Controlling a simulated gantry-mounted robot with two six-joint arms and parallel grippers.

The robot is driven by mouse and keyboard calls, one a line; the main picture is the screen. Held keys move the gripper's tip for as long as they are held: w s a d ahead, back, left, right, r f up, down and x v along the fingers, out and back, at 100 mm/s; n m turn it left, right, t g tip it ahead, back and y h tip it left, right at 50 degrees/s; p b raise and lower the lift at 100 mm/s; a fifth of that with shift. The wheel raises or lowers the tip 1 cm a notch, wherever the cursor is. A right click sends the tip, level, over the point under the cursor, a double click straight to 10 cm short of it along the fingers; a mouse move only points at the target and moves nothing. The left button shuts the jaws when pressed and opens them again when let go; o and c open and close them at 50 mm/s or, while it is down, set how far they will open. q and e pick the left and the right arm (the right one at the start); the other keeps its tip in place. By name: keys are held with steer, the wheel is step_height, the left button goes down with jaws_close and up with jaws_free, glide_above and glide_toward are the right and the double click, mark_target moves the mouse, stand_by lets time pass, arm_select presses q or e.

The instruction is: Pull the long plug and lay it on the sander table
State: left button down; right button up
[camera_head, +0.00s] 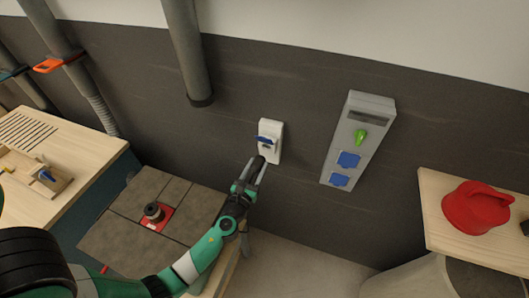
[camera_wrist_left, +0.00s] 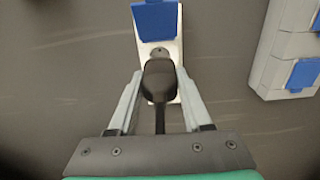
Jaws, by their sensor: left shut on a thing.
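My left gripper (camera_head: 257,163) is at the lower part of a white wall socket (camera_head: 275,130) with a blue lid. In the left wrist view its two grey fingers (camera_wrist_left: 159,78) are shut on a black plug (camera_wrist_left: 157,82), with a dark cord running down between them. The plug lies in front of the socket's lower part, below the blue lid; I cannot tell whether it is seated or free. My right gripper is not in view.
A red cap-like object (camera_head: 477,207) sits on a wooden bench (camera_head: 435,205). A grey pipe (camera_head: 188,50) hangs above. Much of the sander table is bare.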

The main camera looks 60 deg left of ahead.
mark_target(253, 174)
arm_select(q)
steer(key=shift+s+d, duration=0.1)
steer(key=shift+v, duration=2.4)
